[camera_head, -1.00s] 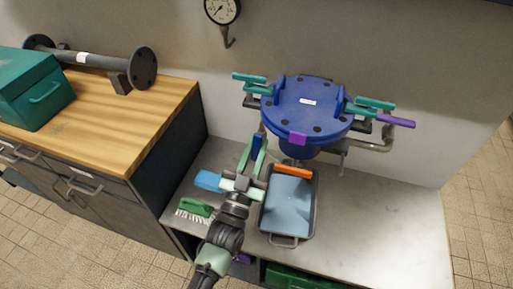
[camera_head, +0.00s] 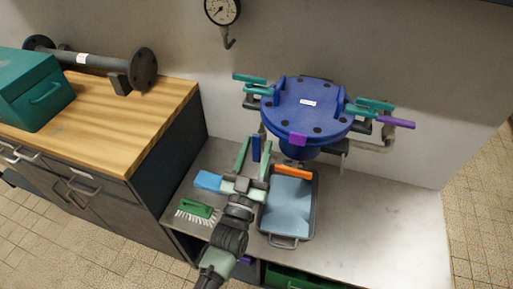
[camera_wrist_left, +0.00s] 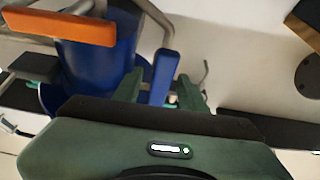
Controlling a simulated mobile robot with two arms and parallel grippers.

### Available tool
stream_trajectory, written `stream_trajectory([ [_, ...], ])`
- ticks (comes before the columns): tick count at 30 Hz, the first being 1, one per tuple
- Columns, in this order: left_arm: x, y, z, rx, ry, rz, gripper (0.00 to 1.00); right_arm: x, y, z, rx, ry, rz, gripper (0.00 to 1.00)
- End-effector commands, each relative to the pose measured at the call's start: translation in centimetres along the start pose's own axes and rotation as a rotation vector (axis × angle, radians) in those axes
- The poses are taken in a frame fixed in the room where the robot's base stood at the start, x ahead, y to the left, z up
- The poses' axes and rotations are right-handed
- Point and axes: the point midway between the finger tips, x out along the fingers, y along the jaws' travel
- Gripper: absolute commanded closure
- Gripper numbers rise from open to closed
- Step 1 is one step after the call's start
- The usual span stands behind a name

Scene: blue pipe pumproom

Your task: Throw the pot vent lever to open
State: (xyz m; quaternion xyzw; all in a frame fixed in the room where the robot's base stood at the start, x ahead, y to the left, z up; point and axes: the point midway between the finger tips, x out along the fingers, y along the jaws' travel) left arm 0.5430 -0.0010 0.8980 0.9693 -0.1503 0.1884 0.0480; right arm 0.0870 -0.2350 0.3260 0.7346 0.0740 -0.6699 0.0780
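A blue pot (camera_head: 296,108) with a bolted lid stands over the bench against the wall. Several coloured handles sit on its pipes; I cannot tell from the pictures which is the vent lever. A blue lever (camera_head: 256,152) hangs at the pot's front left, and it also shows in the left wrist view (camera_wrist_left: 165,73). My left gripper (camera_head: 256,143) is open, with one green finger on each side of this lever; contact cannot be told. An orange handle (camera_head: 293,172) is below the pot, also large in the left wrist view (camera_wrist_left: 60,27). A purple handle (camera_head: 396,121) sticks out right. My right gripper is not in view.
A grey tray (camera_head: 284,241) lies below the pot, close to the right of my left gripper. A blue sponge-like block (camera_head: 208,181) and a green brush (camera_head: 197,209) lie to its left. The bench's right side is clear. A wooden counter (camera_head: 110,130) stands left.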

Motion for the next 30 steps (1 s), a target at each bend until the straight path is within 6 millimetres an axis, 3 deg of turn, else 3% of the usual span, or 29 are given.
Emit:
stream_trajectory([
  [8,-0.5,0.0,0.0,0.002,0.001,0.000,0.58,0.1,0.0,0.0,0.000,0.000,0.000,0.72],
  [21,-7.1,0.0,0.1,0.002,0.000,0.000,0.58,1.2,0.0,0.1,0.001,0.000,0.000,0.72],
  [30,-7.8,0.0,0.0,0.001,0.001,0.000,0.58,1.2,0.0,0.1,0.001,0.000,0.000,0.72],
])
